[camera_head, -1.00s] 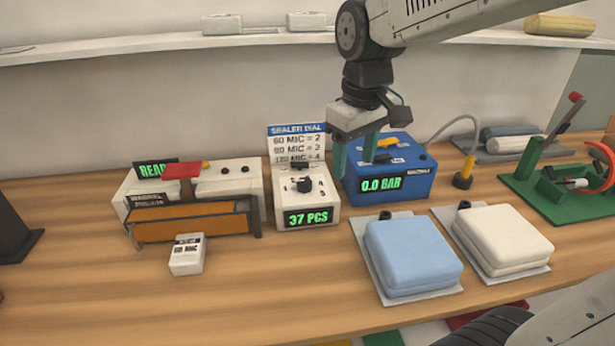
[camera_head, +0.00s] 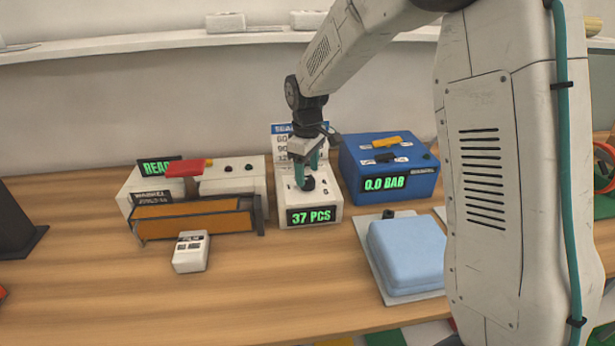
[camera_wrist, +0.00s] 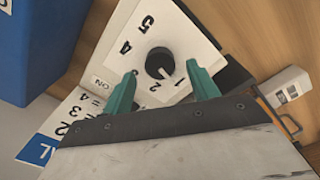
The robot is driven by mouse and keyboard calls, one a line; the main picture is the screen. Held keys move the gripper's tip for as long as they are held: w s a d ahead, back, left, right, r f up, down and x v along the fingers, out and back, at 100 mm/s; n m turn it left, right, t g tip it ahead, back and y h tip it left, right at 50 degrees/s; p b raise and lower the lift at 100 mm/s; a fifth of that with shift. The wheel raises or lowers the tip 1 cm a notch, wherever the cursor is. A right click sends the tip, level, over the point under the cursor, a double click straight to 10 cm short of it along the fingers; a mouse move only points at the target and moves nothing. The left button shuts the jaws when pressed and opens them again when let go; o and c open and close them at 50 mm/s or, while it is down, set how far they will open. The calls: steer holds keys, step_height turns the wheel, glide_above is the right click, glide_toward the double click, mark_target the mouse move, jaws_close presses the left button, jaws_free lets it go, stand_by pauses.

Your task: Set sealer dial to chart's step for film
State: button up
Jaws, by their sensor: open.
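The white dial box (camera_head: 311,215) has a green "37 PCS" display. Its black dial knob (camera_wrist: 160,62) shows in the wrist view, with numbers around it; its white mark points toward the low numbers, near 1 or 2. My gripper (camera_wrist: 163,74) is open above the box, its green fingertips on either side of the knob; I cannot tell if they touch it. The chart (camera_head: 282,143) behind is partly hidden by my gripper; its lines pair MIC values with steps. A small white film box (camera_head: 191,252) bears a label too small to read surely.
The sealer (camera_head: 195,219), with a red-topped handle and orange front, stands left of the dial box. The blue box (camera_head: 392,180) reading "0.0 BAR" stands close on the right. A blue pad (camera_head: 407,255) lies front right.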

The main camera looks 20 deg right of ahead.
steer(key=shift+f, duration=1.25)
steer(key=c, duration=1)
steer(key=shift+m, duration=0.3)
steer(key=m, duration=0.4)
steer(key=shift+m, duration=2.6)
